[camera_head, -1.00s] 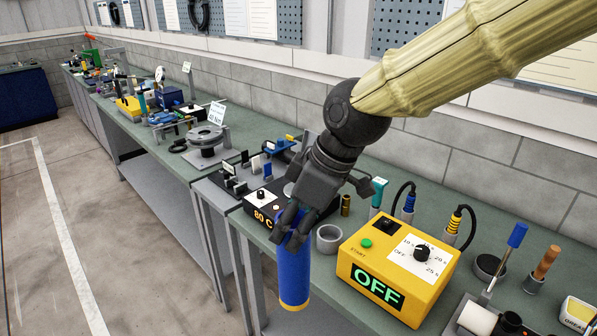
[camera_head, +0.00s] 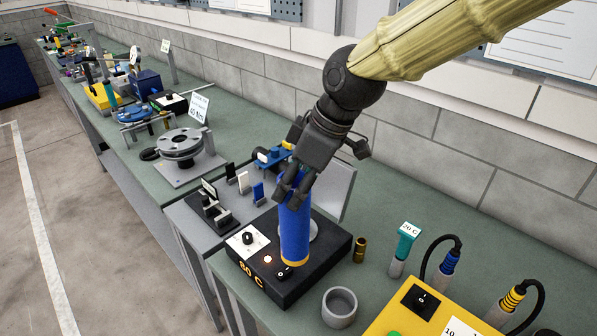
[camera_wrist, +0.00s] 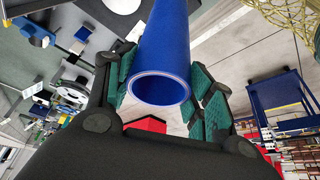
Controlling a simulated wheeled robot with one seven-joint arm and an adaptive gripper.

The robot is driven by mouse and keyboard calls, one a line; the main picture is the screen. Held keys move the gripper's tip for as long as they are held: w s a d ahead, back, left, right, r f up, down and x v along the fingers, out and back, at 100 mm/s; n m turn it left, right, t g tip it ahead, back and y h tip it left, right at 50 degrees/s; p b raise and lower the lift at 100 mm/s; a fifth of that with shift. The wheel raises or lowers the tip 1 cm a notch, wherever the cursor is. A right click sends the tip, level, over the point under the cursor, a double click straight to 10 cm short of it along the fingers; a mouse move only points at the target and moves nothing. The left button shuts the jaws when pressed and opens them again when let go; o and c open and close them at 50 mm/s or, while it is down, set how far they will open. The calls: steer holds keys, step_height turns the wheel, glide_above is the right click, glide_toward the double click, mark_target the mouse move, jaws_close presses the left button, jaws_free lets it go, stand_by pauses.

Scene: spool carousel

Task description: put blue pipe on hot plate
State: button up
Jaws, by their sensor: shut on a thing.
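The blue pipe (camera_head: 294,232) is upright in my gripper (camera_head: 291,188), which is shut on its upper end. A yellow band rings the pipe's lower end. In the wrist view the pipe (camera_wrist: 163,50) shows its open end between the green-padded fingers (camera_wrist: 165,92). The hot plate (camera_head: 325,258) is a black box with an "80 C" display, a lit lamp, a switch and a knob on a white panel. The pipe is in front of or over the hot plate's front part in the head view; I cannot tell whether it touches. A pale round plate is partly hidden behind the pipe.
A grey ring cup (camera_head: 340,306) and a small brass cylinder (camera_head: 360,249) stand right of the hot plate. A yellow box (camera_head: 425,312) is at the lower right. A grey fixture (camera_head: 212,205) and a round turntable (camera_head: 182,145) are to the left.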

steer(key=w+f+p, duration=0.5)
steer(key=w+p, duration=0.1)
steer(key=w, duration=0.7)
steer(key=shift+d, duration=0.25)
steer(key=shift+s+f, duration=0.1)
steer(key=shift+f, duration=0.1)
steer(key=o, duration=1.6)
